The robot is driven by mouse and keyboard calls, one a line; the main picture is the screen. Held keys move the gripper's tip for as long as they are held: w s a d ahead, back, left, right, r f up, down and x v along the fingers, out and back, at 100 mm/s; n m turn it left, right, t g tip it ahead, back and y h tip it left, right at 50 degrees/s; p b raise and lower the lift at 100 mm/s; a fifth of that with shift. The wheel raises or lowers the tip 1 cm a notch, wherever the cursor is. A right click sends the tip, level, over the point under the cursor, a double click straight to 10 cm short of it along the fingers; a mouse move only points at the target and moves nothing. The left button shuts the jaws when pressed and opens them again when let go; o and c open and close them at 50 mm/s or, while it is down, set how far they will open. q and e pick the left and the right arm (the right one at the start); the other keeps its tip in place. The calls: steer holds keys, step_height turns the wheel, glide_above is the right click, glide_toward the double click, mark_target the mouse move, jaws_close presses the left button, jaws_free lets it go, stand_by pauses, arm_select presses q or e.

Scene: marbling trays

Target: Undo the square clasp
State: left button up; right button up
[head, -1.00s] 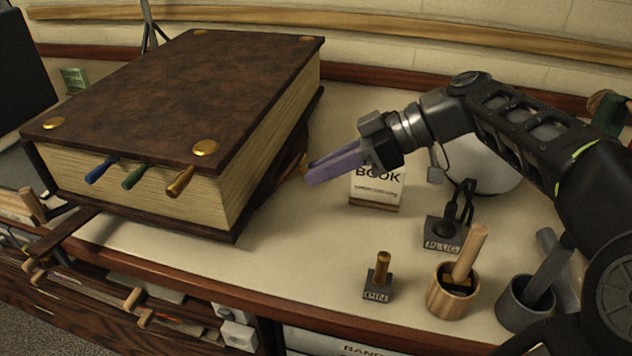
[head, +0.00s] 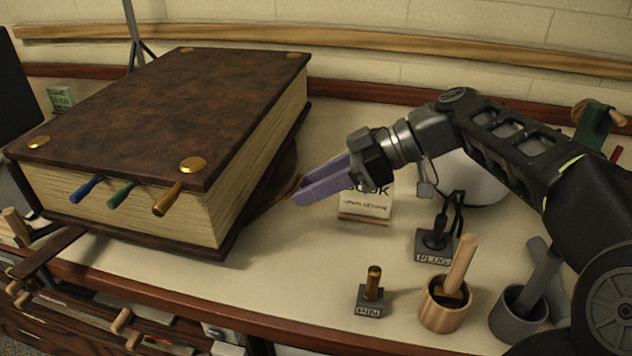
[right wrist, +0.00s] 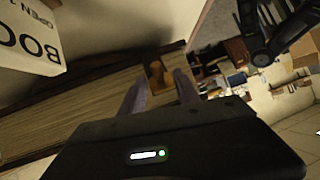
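A large closed brown book (head: 170,110) with gold corner studs lies on the bench. A dark leather strap (head: 280,188) shows beside its right page edge, near my right gripper's fingertips. In the right wrist view, a small brass-coloured squarish piece (right wrist: 156,76), perhaps the square clasp, sits against the striped page edge, beyond and between the fingers. My right gripper (head: 298,193) has purple fingers that stand apart with nothing held; it also shows in the right wrist view (right wrist: 160,80). I cannot tell whether the fingers touch the brass piece. My left gripper is not in view.
A white BOOK sign (head: 368,205) stands just behind the right gripper. A PLUG block (head: 434,260), a PIN block (head: 369,310), a wooden cup (head: 446,312) and a grey cup (head: 512,322) stand to the right. Blue, green and brass markers (head: 167,198) stick out of the book's front.

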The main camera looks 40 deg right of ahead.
steer(key=p+v, duration=0.6)
steer(key=v, duration=0.2)
steer(key=shift+w+a, duration=0.1)
stand_by(0.5)
